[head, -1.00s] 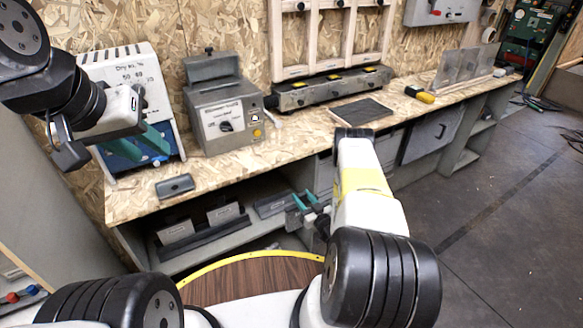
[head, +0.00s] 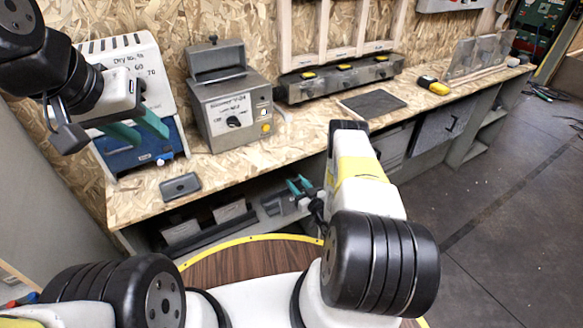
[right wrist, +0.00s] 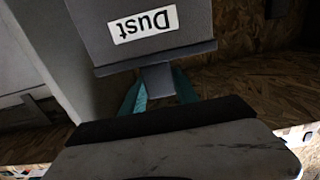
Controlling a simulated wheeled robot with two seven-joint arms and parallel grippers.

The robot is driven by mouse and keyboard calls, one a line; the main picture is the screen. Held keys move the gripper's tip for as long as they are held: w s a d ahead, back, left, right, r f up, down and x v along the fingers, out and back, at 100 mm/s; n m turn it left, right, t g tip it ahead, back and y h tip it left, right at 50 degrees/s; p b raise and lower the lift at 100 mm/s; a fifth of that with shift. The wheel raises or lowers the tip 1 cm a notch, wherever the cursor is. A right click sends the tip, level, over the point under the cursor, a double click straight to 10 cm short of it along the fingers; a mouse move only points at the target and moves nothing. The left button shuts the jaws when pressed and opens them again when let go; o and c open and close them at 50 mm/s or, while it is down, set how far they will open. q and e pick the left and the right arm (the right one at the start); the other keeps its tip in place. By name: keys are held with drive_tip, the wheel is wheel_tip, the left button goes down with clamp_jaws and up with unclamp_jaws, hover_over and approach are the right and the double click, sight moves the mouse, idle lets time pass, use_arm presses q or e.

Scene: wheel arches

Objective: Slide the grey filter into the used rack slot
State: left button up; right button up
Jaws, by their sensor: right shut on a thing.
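A grey plate marked "Dust" (right wrist: 143,28), which looks like the grey filter, fills the top of the right wrist view; its label reads upside down. Its small grey tab sits between the teal fingers of my right gripper (right wrist: 158,90), which is shut on it. In the head view my right gripper (head: 301,186) is at the front of the bench's lower shelf; the plate is hard to make out there. Labelled grey plates in a dark rack (head: 212,232) stand on that shelf to its left; no "used" marking is readable. My left gripper (head: 143,130) is open and empty before the blue-and-white device.
The bench top (head: 300,130) holds a grey metal box device (head: 233,112), a blue-and-white device (head: 140,150), a small dark tray (head: 180,186), a black panel (head: 374,103) and a yellow tool (head: 434,86). Upright grey plates (head: 480,55) stand at its far right end.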

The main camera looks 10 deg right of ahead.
drive_tip(key=x, duration=1.2)
drive_tip(key=shift+w+f, duration=0.1)
drive_tip(key=shift+f, duration=2.5)
drive_tip(key=o, duration=1.2)
drive_tip(key=v, duration=1.6)
drive_tip(key=shift+s, duration=0.4)
